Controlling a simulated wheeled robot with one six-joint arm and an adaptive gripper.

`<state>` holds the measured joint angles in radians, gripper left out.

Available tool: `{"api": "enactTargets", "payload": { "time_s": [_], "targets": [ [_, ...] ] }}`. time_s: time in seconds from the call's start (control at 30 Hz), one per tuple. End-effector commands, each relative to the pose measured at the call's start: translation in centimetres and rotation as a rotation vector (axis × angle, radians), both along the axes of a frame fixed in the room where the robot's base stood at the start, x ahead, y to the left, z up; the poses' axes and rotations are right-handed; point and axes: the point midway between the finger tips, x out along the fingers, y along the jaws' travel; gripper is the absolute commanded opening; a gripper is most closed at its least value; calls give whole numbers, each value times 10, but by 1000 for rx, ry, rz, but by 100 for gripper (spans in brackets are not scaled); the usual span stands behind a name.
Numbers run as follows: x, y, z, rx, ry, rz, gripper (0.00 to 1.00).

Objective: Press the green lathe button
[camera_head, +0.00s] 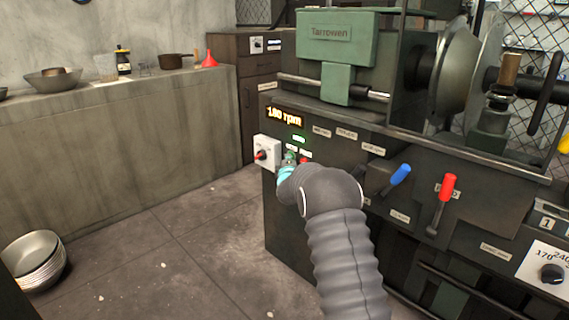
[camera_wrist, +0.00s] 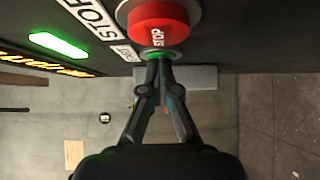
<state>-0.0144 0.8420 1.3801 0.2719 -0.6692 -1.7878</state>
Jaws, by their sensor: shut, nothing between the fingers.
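The lathe (camera_head: 338,62) stands at the right in the head view, with a dark control panel on its left front. The green button (camera_wrist: 162,53) shows in the wrist view as a narrow green rim right at my fingertips, just below the red STOP button (camera_wrist: 158,25). My gripper (camera_wrist: 161,66) is shut and empty, its tips against or very close to the green button; I cannot tell whether they touch or press it. In the head view my wrist hides most of the gripper at the panel, beside the small red stop button (camera_head: 305,155).
A lit readout (camera_head: 284,117) shows 180 rpm. A white switch box (camera_head: 266,152) with a red knob sits left of my gripper. Blue (camera_head: 400,174) and red (camera_head: 446,187) levers stand right of my arm. Stacked bowls (camera_head: 35,258) stand on the floor at the left.

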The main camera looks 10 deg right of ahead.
Motion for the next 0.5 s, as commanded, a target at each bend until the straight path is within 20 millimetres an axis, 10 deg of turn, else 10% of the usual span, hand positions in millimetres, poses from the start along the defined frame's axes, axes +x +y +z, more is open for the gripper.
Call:
{"api": "enactTargets", "payload": {
  "time_s": [0.27, 0.5],
  "targets": [
    [-1, -17, 2, 4, -4, -24, 0],
    [-13, 8, 1, 2, -2, -19, 0]
  ]
}}
